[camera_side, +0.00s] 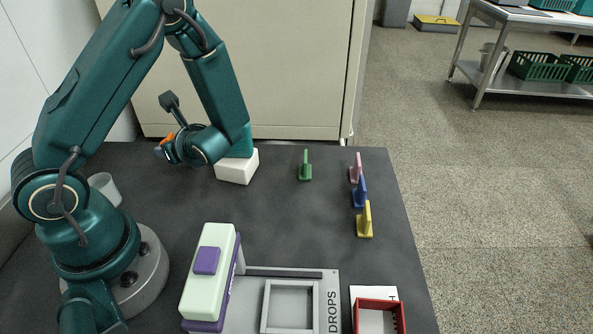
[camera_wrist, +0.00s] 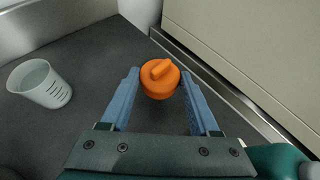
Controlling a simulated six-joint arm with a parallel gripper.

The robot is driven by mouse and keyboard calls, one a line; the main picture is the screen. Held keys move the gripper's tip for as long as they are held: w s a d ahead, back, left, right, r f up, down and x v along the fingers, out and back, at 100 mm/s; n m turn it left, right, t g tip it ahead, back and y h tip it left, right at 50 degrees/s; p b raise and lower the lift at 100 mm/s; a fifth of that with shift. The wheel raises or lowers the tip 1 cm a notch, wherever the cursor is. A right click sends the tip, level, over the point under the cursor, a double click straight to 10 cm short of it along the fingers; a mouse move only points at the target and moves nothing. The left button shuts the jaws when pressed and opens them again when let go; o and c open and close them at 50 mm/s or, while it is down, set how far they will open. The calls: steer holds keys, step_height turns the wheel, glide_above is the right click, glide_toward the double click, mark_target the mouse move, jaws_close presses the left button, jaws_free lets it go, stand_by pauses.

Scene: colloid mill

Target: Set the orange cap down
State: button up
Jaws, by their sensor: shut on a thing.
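The orange cap (camera_wrist: 160,80) is round with a raised bar grip across its top. In the wrist view it sits between the two blue fingers of my gripper (camera_wrist: 160,90), which are shut on it. In the side view only a small orange patch of the cap (camera_side: 167,140) shows. My gripper (camera_side: 166,150) is there at the back left, above the dark table and left of a white block. The cap appears held above the table, but its exact height cannot be told.
A clear graduated beaker (camera_wrist: 40,84) stands left of the cap; it also shows in the side view (camera_side: 104,188). A white block (camera_side: 237,167), green (camera_side: 305,168), pink, blue and yellow pieces stand further right. A pale green and purple device (camera_side: 207,275) and red box (camera_side: 380,304) are in front.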

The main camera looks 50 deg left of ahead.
mark_target(182, 167)
steer(key=shift+f, duration=1.65)
steer(key=shift+f, duration=0.15)
steer(key=o, duration=1.3)
steer(key=shift+o, duration=0.2)
